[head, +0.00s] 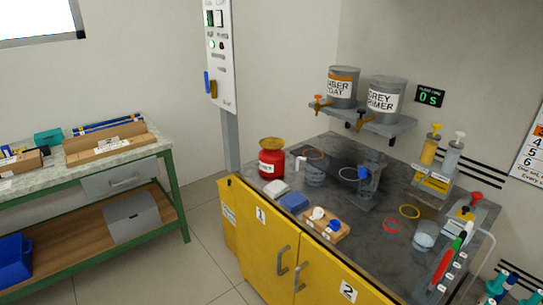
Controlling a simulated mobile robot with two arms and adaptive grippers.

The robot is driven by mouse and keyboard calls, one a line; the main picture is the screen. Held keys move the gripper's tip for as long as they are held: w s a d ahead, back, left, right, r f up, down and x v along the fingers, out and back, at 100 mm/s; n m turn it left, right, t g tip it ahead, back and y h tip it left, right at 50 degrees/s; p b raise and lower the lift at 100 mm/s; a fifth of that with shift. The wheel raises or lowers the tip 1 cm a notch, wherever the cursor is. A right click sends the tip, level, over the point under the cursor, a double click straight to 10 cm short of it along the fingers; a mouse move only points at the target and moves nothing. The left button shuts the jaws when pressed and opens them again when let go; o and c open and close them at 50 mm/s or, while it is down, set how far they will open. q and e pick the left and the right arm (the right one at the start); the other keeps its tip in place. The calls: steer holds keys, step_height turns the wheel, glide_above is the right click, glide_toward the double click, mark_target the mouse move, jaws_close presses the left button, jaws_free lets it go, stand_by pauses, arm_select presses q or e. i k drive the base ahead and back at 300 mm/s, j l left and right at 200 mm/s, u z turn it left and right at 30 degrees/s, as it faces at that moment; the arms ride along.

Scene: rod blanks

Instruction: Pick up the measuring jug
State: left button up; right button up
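Two clear, pale vessels stand on the dark top of the yellow cabinet. One clear vessel (315,177) is towards the back left, with a white handle-like piece (300,163) beside it. The other clear vessel (424,236) is at the right, near a yellow ring. They are small in the picture, and I cannot tell for sure which is the measuring jug. Neither of my grippers is in view.
A red can (271,160) stands at the worktop's back left. A wooden tray (326,225) and blue block (294,201) lie near the front edge. A grey stand (366,188) is mid-worktop. Paint cans (387,96) sit on a wall shelf above. A green-framed bench (110,165) is left.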

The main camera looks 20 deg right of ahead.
mark_target(311, 170)
steer(key=i+z, duration=0.2)
steer(key=i, duration=0.3)
steer(key=i+j+z, duration=0.25)
steer(key=i, duration=0.2)
steer(key=l, duration=0.1)
